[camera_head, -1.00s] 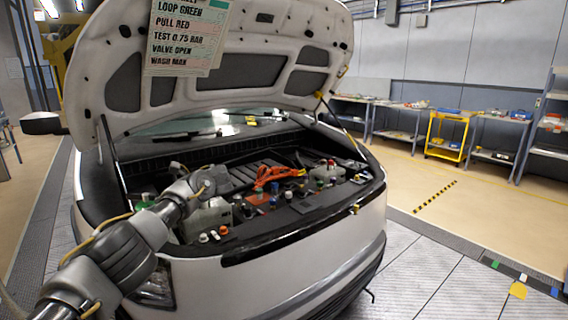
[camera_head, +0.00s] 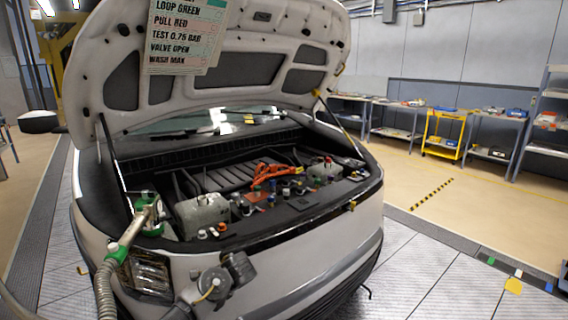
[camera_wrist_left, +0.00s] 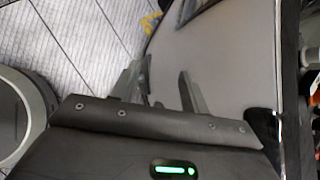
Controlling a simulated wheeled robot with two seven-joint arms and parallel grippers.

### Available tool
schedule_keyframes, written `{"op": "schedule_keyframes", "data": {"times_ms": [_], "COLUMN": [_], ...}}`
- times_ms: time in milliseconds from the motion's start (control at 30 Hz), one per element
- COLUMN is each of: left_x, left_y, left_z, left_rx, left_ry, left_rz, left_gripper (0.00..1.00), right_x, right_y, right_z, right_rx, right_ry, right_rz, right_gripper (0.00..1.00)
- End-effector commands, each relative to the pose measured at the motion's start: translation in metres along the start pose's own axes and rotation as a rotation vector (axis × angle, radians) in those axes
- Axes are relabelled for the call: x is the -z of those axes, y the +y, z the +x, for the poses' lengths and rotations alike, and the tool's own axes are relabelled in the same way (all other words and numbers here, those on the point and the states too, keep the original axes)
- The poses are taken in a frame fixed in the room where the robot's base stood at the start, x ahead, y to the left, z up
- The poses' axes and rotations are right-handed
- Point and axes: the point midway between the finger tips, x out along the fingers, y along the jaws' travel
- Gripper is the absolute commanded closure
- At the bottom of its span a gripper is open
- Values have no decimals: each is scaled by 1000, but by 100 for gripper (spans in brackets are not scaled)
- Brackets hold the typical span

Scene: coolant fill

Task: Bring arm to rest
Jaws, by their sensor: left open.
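My left gripper (camera_wrist_left: 163,82) is open and empty in the left wrist view, its two grey fingers pointing toward the pale car body. In the head view its dark body (camera_head: 240,268) is low in front of the bumper, outside the engine bay; the fingers cannot be made out there. My grey wrist (camera_head: 212,284) is beside it. A nozzle with a metal spout and green collar (camera_head: 118,252) leans at the bay's left front corner, its tip near a green-topped container (camera_head: 148,212). Whether the tip is inside cannot be told. My right gripper is not in view.
The car's hood (camera_head: 235,75) is up, with an instruction sheet (camera_head: 183,32) hanging from it. A ribbed hose (camera_head: 105,290) runs down from the nozzle. The bumper (camera_head: 290,275) is close to my gripper. The floor (camera_head: 430,265) to the right is open.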

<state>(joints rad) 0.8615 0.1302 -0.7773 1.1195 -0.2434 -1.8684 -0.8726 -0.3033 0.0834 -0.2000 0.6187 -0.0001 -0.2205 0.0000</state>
Motion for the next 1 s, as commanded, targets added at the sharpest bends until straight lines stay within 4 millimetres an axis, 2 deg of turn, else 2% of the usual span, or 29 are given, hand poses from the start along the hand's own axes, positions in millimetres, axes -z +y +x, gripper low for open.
{"op": "schedule_keyframes", "data": {"times_ms": [33,100,167,200,333,400,500,600,800,1000], "left_x": [33,65,86,97,114,112,101,86,56,28], "left_y": [35,74,109,133,207,246,294,328,375,408], "left_z": [10,16,19,20,19,17,12,7,-2,-12], "left_rx": [-11,-27,-52,-75,-162,-216,-283,-330,-385,-416], "left_ry": [90,204,293,348,495,552,603,624,632,622], "left_rz": [-45,-136,-226,-291,-526,-664,-851,-995,-1199,-1348], "left_gripper": [55,55,55,55,55,55,55,55,55,55], "right_x": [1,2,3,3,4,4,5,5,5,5], "right_y": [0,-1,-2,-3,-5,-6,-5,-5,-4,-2], "right_z": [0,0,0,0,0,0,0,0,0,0], "right_rx": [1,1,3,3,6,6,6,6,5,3], "right_ry": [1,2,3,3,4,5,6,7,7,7], "right_rz": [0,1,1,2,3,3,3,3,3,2], "right_gripper": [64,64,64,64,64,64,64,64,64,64]}}
